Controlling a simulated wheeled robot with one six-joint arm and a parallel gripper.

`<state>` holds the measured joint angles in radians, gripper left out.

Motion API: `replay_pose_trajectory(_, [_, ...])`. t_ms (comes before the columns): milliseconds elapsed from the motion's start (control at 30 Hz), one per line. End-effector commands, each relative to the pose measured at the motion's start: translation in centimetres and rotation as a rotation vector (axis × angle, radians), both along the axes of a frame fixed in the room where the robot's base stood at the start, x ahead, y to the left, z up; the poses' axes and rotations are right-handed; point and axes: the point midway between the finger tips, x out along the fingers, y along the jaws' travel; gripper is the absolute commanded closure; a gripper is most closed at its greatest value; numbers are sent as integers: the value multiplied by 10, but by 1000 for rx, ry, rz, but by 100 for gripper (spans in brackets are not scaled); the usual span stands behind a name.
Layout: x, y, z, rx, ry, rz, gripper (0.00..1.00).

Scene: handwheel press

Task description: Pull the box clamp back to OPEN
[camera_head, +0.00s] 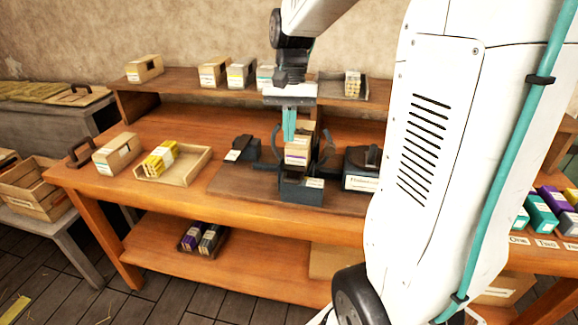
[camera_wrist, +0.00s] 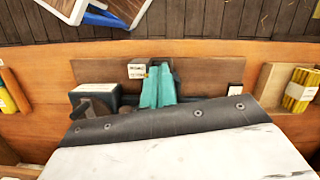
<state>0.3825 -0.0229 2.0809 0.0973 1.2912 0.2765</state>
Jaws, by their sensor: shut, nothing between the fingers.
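My gripper (camera_head: 289,138) has teal fingers pointing down, shut and empty, just above or in front of the box; contact cannot be told. In the wrist view the shut fingers (camera_wrist: 158,101) are beside a small pale labelled block (camera_wrist: 137,70), and my own wrist hides much of the press.
A black labelled unit (camera_head: 361,168) stands right of the press and a small dark one (camera_head: 243,149) left. A raised shelf (camera_head: 190,82) with boxes runs behind. My own arm blocks the right side.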

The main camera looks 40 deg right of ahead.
Motion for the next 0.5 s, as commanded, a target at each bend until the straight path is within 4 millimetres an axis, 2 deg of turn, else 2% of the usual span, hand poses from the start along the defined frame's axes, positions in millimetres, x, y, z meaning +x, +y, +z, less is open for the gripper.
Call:
replay_pose_trajectory(33, [10, -15, -10, 13, 24, -46, 100])
replay_pose_trajectory(100, [21, -30, -19, 26, 47, -97, 100])
replay_pose_trajectory(200, [30, -45, -29, 37, 68, -146, 100])
replay_pose_trajectory(333, [35, -54, -35, 43, 80, -176, 100])
replay_pose_trajectory(500, [36, -54, -35, 43, 81, -179, 100])
